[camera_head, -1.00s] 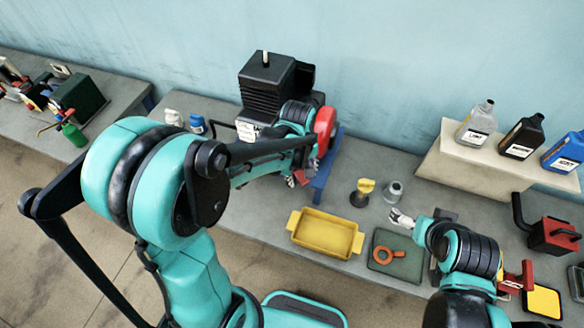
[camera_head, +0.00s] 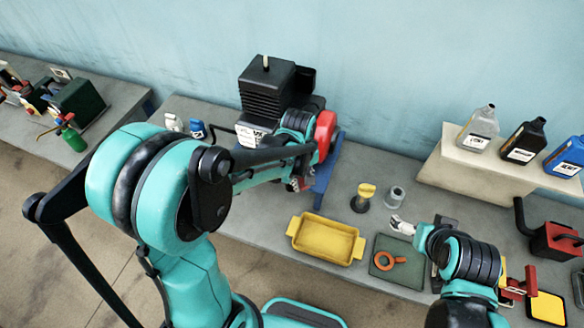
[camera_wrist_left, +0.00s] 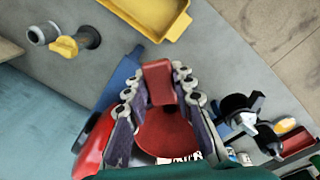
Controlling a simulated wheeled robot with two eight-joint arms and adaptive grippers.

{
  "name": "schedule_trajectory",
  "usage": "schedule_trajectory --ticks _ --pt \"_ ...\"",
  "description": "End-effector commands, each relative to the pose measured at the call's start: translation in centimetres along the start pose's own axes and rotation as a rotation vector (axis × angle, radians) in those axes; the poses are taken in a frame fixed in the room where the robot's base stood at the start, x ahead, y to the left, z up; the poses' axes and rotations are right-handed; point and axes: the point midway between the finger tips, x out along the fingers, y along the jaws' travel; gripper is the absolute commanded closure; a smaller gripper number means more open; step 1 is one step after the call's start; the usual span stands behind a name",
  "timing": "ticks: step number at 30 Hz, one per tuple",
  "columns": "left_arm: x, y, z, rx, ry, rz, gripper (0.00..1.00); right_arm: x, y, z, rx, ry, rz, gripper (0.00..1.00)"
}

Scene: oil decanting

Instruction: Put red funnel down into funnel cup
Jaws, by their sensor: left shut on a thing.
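My left gripper (camera_head: 299,182) is low beside the engine at the middle of the bench, largely hidden by its own arm. In the left wrist view its fingers (camera_wrist_left: 157,98) are shut on the red funnel (camera_wrist_left: 168,132), with a flat red piece between the fingertips. A grey cup (camera_head: 396,197), apparently empty, stands to the right of the gripper; it also shows in the left wrist view (camera_wrist_left: 44,34). Beside it is a dark cup (camera_head: 360,205) with a yellow funnel (camera_head: 367,190) in it. My right gripper (camera_head: 402,226) is small and unclear at the lower right.
The black engine (camera_head: 268,92) with a red round cover (camera_head: 326,132) and blue support (camera_head: 325,182) stands close to my left gripper. A yellow tray (camera_head: 327,239) and green mat (camera_head: 383,272) with an orange ring lie in front. Several bottles stand on a raised block (camera_head: 448,150).

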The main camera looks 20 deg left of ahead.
Motion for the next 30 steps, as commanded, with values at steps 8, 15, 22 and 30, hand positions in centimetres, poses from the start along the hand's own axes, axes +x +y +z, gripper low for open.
schedule_trajectory --ticks 8,15,22,30 --pt "-0.52 0.05 -0.03 0.0 0.001 0.0 1.0 -0.27 0.0 -0.2 0.0 0.0 0.0 0.08" --pt "-0.9 0.08 -0.04 0.0 0.001 0.0 1.0 -0.46 0.0 -0.33 0.0 0.0 0.0 0.08" --pt "-1.04 0.11 -0.06 -0.001 -0.006 -0.006 1.0 -0.48 0.0 -0.34 0.0 0.0 0.0 0.08" --pt "-1.0 0.09 -0.05 -0.006 -0.08 -0.07 1.0 -0.07 0.0 -0.05 0.0 0.0 0.0 0.08"
